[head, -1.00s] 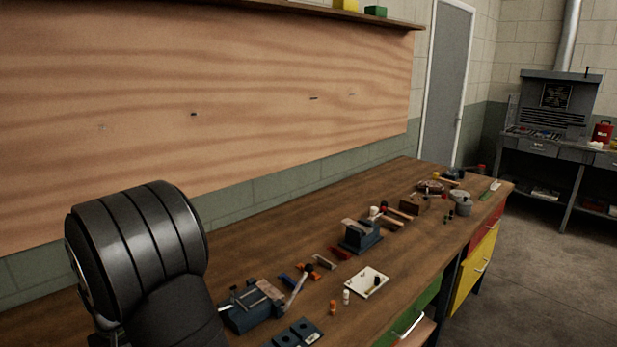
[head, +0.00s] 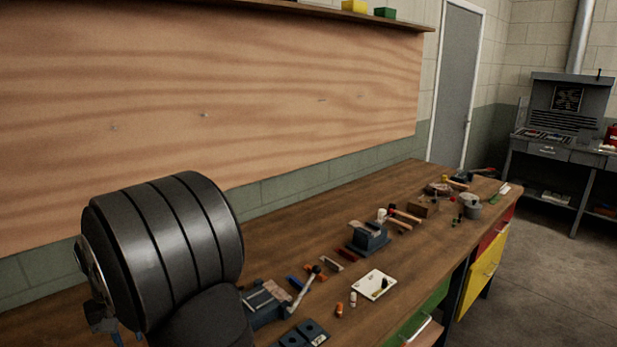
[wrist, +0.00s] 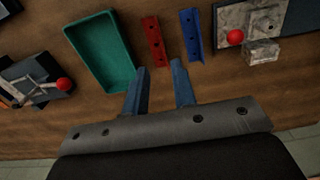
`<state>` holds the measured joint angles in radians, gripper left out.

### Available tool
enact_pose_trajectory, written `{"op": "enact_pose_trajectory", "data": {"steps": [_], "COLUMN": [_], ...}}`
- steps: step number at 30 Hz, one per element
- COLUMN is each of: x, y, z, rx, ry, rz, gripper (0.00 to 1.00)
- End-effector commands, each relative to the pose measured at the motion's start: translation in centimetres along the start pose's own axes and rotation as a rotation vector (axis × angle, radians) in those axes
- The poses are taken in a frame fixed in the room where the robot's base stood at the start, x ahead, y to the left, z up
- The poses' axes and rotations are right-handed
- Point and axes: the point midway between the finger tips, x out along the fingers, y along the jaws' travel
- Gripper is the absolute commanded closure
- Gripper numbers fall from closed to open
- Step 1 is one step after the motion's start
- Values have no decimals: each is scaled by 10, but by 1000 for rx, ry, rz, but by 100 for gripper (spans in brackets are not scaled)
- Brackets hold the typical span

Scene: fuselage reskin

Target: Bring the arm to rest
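My gripper (wrist: 160,67) shows in the wrist view as two blue fingers, apart, with bare brown bench between their tips. It is open and holds nothing. The fingertips are just below a red drilled strip (wrist: 154,41) and a blue drilled strip (wrist: 191,35), with a green tray (wrist: 101,50) to their left. In the head view my black arm fills the lower left, and only part of the hand shows at its lower edge. The height of the fingers over the bench is hard to tell.
In the wrist view, a device with a red knob (wrist: 63,84) lies at left and another red ball (wrist: 235,37) at upper right.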

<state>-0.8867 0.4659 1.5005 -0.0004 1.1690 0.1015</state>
Motion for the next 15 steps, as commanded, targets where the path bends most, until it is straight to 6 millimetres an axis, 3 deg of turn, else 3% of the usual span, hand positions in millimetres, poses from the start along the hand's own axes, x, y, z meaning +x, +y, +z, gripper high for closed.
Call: {"op": "enact_pose_trajectory", "data": {"steps": [1,15], "x": [18,113], "y": [0,0], "z": [2,2], "rx": [0,0], "ry": [-11,-9], "rz": [1,1], "gripper": [76,76]}}
